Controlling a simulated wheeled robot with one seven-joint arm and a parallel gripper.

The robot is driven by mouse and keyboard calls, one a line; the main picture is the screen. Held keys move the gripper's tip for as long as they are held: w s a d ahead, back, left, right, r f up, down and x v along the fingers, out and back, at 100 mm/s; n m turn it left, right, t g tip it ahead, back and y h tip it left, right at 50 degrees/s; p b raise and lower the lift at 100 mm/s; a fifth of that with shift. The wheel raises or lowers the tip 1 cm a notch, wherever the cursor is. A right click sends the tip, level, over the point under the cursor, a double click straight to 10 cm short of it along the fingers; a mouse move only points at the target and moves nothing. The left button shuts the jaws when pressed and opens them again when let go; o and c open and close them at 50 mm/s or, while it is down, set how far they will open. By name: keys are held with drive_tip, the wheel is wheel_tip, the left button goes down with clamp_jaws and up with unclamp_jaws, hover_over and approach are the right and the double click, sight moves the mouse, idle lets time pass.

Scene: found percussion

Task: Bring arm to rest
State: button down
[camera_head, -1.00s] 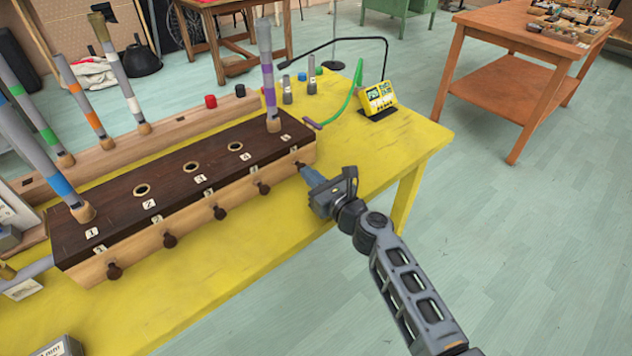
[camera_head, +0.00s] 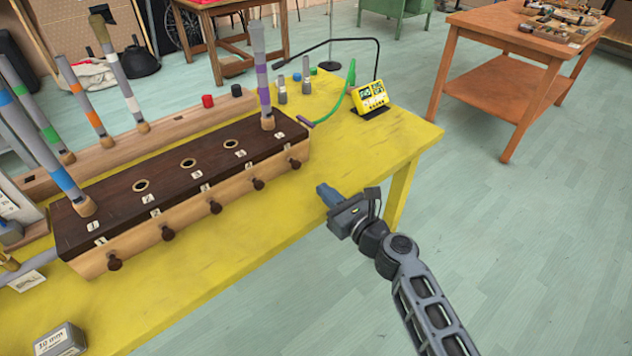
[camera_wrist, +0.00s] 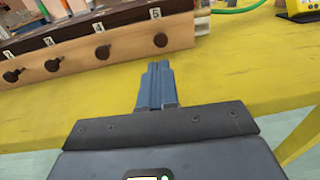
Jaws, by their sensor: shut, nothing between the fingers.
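My gripper (camera_head: 328,194) is shut and empty, held over the front right part of the yellow table. Its blue fingers also show together in the wrist view (camera_wrist: 157,88). They are apart from the dark-topped wooden box (camera_head: 140,213), which stands to the left with round dark knobs along its front. In the wrist view the knobbed box front (camera_wrist: 120,45) lies beyond the fingertips. My arm reaches in from the lower right of the head view.
The yellow table (camera_head: 260,265) has bare room in front of the box. Banded tubes, one with purple bands (camera_head: 263,80), stand upright in the box and the rack behind. A yellow device (camera_head: 369,97) stands at the back right. An orange table (camera_head: 520,45) stands beyond open floor.

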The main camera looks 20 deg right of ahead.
drive_tip(key=s+f+n+g+h, duration=0.1)
drive_tip(key=s+f+n+h, duration=0.15)
drive_tip(key=s+n, duration=0.75)
drive_tip(key=s+f+n+g+h, duration=0.1)
drive_tip(key=s+f+n+g, duration=0.15)
drive_tip(key=s, duration=1.45)
drive_tip(key=s+r+n+t, duration=0.1)
drive_tip(key=s+r+n, duration=1.7)
drive_tip(key=s+n, duration=0.2)
drive_tip(key=shift+s+a+n+h, duration=0.2)
drive_tip(key=shift+a+n+h, duration=0.1)
drive_tip(key=shift+n+h, duration=0.05)
